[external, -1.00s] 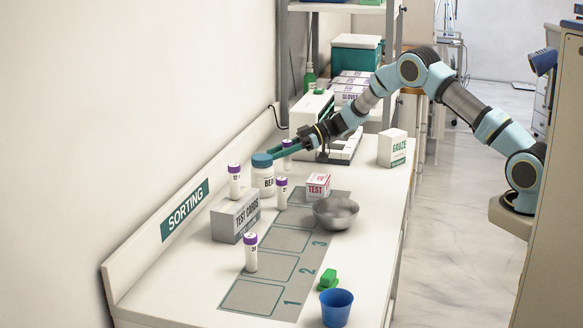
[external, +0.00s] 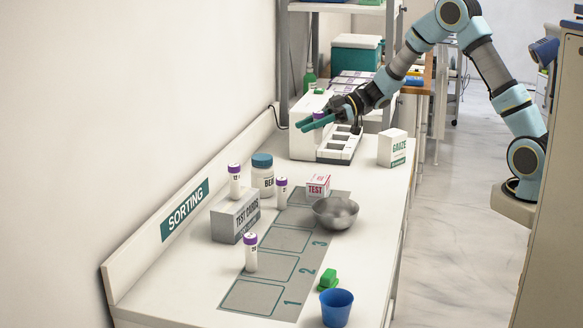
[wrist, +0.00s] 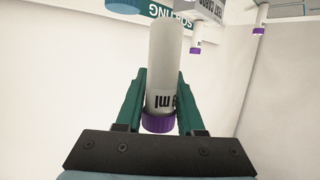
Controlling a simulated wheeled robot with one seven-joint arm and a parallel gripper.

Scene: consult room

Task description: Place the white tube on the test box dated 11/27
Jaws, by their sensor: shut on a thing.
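My gripper (external: 317,122) is shut on a white tube with a purple cap and holds it in the air in front of the white machine. In the wrist view the tube (wrist: 164,60) lies between the green fingers (wrist: 161,75), its cap towards the palm and "ml" print partly showing. A small white and red TEST box (external: 317,187) stands on the counter behind the metal bowl; its date is not legible. A larger grey TEST CARDS box (external: 236,218) stands to the left. Other white tubes stand near the jar (external: 234,182), beside it (external: 282,193) and on the mat (external: 250,254).
A blue-lidded jar (external: 263,178) stands behind the tubes. The metal bowl (external: 336,213) is close to the TEST box. A gauze box (external: 392,148), green block (external: 328,279) and blue cup (external: 337,307) stand along the right. The numbered mat (external: 262,298) has free squares.

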